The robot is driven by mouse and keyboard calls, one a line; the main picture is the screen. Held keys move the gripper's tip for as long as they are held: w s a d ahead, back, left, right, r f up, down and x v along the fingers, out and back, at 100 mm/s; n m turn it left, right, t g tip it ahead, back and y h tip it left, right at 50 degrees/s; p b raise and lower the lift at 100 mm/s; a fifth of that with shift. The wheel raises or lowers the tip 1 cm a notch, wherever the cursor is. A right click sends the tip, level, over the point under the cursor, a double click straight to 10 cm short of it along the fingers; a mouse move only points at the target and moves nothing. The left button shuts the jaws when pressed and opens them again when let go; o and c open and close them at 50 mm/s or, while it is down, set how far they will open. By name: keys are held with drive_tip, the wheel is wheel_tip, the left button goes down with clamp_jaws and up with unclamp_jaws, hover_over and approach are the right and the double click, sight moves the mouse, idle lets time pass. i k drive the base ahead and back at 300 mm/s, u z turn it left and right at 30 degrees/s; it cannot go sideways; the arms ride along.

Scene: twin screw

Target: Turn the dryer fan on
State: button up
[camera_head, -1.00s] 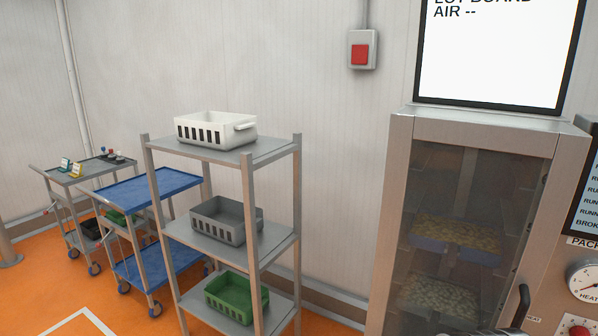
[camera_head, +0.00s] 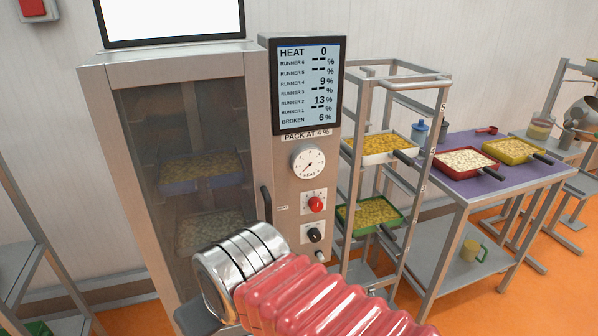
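The dryer is a grey steel cabinet (camera_head: 170,66) with a closed dark glass door (camera_head: 190,125). Two trays of pale pieces show dimly behind the glass. Its control column on the right has a screen (camera_head: 308,85) reading HEAT 0, a round heat dial (camera_head: 308,161), a red knob (camera_head: 316,204) and a black knob (camera_head: 314,235) below it. The labels by the knobs are too small to read, so I cannot tell which is the fan's. My arm, with a red ribbed sleeve, crosses the lower middle; my gripper's fingers do not show.
A steel rack (camera_head: 349,130) with trays stands right of the dryer. Beyond it is a purple-topped table (camera_head: 455,195) with a red tray (camera_head: 464,165) and a yellow tray (camera_head: 514,150). The black door handle (camera_head: 267,205) sticks out left of the knobs. Orange floor is open at right.

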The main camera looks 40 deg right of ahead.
sight(314, 234)
drive_tip(key=z, duration=1.25)
